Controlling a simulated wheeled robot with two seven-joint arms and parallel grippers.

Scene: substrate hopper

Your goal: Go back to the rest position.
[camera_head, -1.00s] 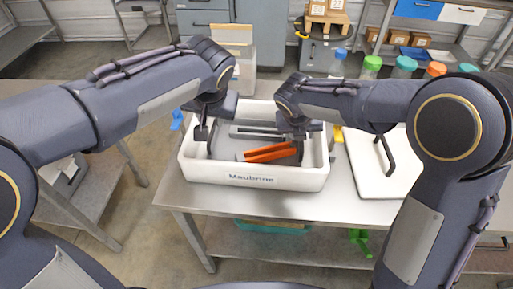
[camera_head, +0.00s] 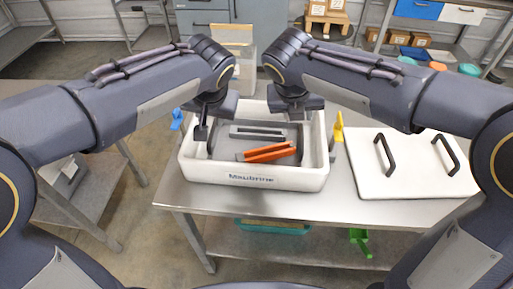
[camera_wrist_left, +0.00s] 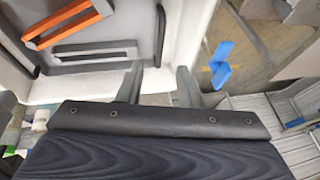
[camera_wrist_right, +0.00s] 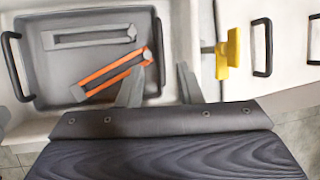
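My left gripper (camera_head: 201,133) is above the left rim of the white hopper (camera_head: 250,178). In the left wrist view its fingers (camera_wrist_left: 158,86) stand apart with nothing between them. My right gripper (camera_head: 297,108) is above the right back part of the hopper, its fingers largely hidden in the head view. In the right wrist view its fingers (camera_wrist_right: 158,88) are apart and empty. Inside the hopper lie an orange channel-shaped piece (camera_head: 268,153) and a grey one (camera_head: 257,132), on a grey inner tray with dark handles.
A white lid (camera_head: 405,180) with two black handles lies on the steel table right of the hopper. A yellow clamp-like part (camera_head: 338,128) is at the hopper's right side and a blue one (camera_head: 177,119) at its left. Shelves and boxes stand behind.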

